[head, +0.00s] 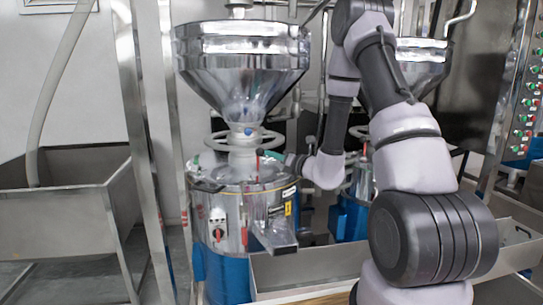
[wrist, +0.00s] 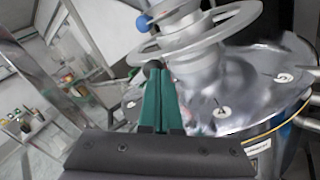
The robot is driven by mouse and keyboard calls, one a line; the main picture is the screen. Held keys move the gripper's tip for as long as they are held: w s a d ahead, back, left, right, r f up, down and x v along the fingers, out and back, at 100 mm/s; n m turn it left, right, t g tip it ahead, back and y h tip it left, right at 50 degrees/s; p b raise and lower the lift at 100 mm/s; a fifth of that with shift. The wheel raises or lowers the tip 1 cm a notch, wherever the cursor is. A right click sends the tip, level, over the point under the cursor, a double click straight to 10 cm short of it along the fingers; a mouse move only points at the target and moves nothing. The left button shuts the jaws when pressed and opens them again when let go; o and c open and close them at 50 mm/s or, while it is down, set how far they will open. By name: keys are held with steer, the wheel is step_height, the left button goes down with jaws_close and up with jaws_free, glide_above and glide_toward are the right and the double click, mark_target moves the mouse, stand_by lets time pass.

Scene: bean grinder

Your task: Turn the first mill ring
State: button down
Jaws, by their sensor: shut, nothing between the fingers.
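The first mill ring is a pale grey handwheel (head: 272,138) around the neck below the left steel hopper (head: 243,62) in the head view. In the wrist view the ring (wrist: 232,27) crosses the top, tilted in the picture. My gripper (wrist: 158,72) has green fingers pressed together, with nothing between them. Its tips are at the near left edge of the ring, beside or just under the rim; I cannot tell whether they touch.
The steel mill body (head: 218,210) with a blue base stands under the ring. A blue knob (wrist: 143,22) sticks out above the ring. A second mill hopper (head: 425,62) stands behind my arm. A steel trough (head: 65,215) is at left, and a control panel (head: 527,100) at right.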

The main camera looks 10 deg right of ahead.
steer(key=s+d+f+n+g+y, duration=0.15)
steer(key=d+n, duration=0.45)
steer(key=n, duration=0.7)
steer(key=s+d+f+n+g+y, duration=0.1)
steer(key=s+d+n+y, duration=0.15)
steer(key=d+n, duration=0.7)
steer(key=w+a+n, duration=0.1)
steer(key=w+a, duration=0.1)
steer(key=a, duration=0.2)
steer(key=w+a+r+n, duration=0.1)
steer(key=w+a, duration=0.1)
steer(key=a, duration=0.3)
steer(key=w+a+n, duration=0.1)
steer(key=w+a, duration=0.1)
steer(key=a, duration=0.2)
steer(key=shift+w+a+r, duration=0.25)
steer(key=shift+w+r, duration=0.05)
steer(key=shift+r, duration=0.05)
steer(key=shift+a, duration=0.55)
